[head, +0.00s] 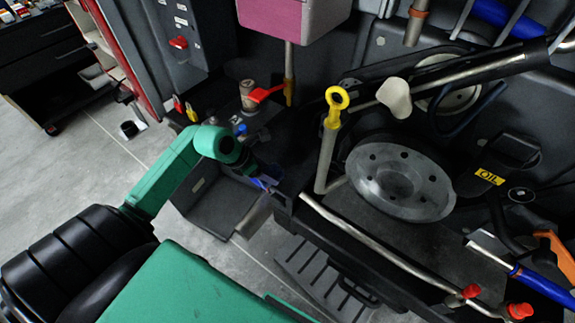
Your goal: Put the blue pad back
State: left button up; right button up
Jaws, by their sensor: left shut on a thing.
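My left arm, green and black, comes in from the left. Its gripper (264,180) is at the front left corner of the dark engine bay. It is shut on a small blue piece (258,183), which looks like the blue pad; only a sliver of it shows between the dark fingers. Where the pad belongs cannot be told from this view. I cannot tell whether the pad touches the frame beside it. My right gripper is not in view.
Just below the gripper is a grey metal cylinder (254,217). A yellow-ringed dipstick tube (327,140) stands to the right, before a round metal wheel (400,178). A red-handled valve (262,94) is behind. A metal rail (380,252) crosses the front. Open floor (85,180) lies left.

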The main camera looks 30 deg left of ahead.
aim_at(269, 173)
pick_arm(q)
jog(key=w+d, duration=0.1)
jog(key=w, duration=0.1)
jog(key=w+d+p, duration=0.1)
jog(key=w+d, duration=0.1)
jog(key=w, duration=0.1)
jog(key=shift+w+d+r, duration=0.1)
jog(key=shift+w+d, duration=0.15)
jog(key=shift+w, duration=0.05)
notch_tip(269, 173, down, 4)
jog(key=shift+r+p, duration=0.25)
jog(key=shift+p, duration=0.3)
jog(key=shift+f, duration=0.2)
jog(key=o, duration=1.2)
jog(key=shift+r, duration=0.1)
jog(key=shift+a+r, duration=0.1)
jog(key=shift+r, duration=0.2)
jog(key=b+v, duration=0.1)
jog(key=v, duration=0.9)
jog(key=shift+s+a+r, duration=0.15)
jog(key=shift+s+r, duration=0.25)
jog(key=shift+r, duration=0.25)
